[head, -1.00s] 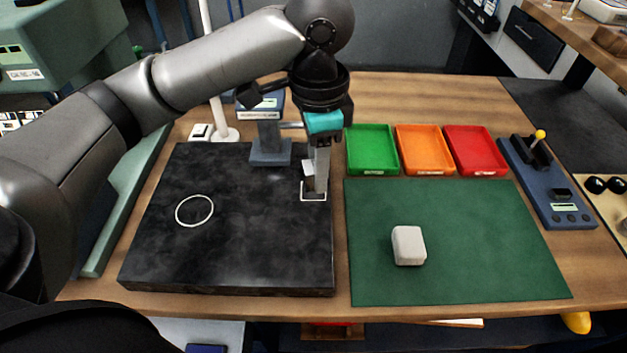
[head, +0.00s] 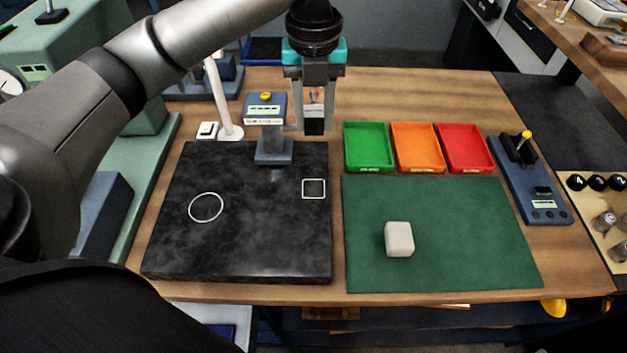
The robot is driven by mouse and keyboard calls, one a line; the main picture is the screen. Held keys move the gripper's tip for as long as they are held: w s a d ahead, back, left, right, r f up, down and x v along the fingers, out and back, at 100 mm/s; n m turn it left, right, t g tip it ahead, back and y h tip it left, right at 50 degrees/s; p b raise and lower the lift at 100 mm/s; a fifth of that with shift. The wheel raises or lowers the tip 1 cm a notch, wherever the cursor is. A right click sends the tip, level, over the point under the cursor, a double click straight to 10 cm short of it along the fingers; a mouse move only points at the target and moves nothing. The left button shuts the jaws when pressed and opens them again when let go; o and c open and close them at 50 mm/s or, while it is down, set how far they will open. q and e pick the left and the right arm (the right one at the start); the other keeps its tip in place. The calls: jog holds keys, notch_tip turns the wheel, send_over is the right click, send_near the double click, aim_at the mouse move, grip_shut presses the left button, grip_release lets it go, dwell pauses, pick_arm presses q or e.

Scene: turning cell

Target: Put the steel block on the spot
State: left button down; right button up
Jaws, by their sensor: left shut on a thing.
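My left gripper (head: 315,125) is shut on a shiny block, seemingly the steel block (head: 314,110), and holds it up above the back edge of the black slab (head: 250,245). The fingers cover its sides, and its mirror-like face reflects the surroundings. The slab has two outlined spots: a white circle (head: 206,207) at left and a white square (head: 314,188) at right. Both are empty. The square lies lower in the picture than the gripper. My right gripper is not in view.
A pale grey block (head: 399,239) sits on the green mat (head: 470,230). Green (head: 368,147), orange (head: 417,147) and red (head: 466,148) trays stand behind the mat. A blue-grey stand (head: 274,150) and a white post (head: 222,100) are at the slab's back.

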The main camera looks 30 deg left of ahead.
aim_at(312, 190)
pick_arm(q)
jog(key=m, duration=0.1)
jog(key=r+m, duration=0.1)
jog(key=m+p, duration=0.1)
jog(key=shift+w+a+r+m, duration=0.3)
jog(key=shift+w+r+m, duration=0.1)
jog(key=shift+m, duration=0.5)
notch_tip(312, 190, down, 20)
jog(key=shift+r+b, duration=0.1)
jog(key=shift+b, duration=0.45)
jog(key=shift+a, duration=0.1)
jog(key=shift+c, duration=2.4)
grip_release()
jog(key=shift+f, duration=0.2)
jog(key=shift+r, duration=0.15)
notch_tip(312, 190, up, 12)
jog(key=shift+p, duration=0.45)
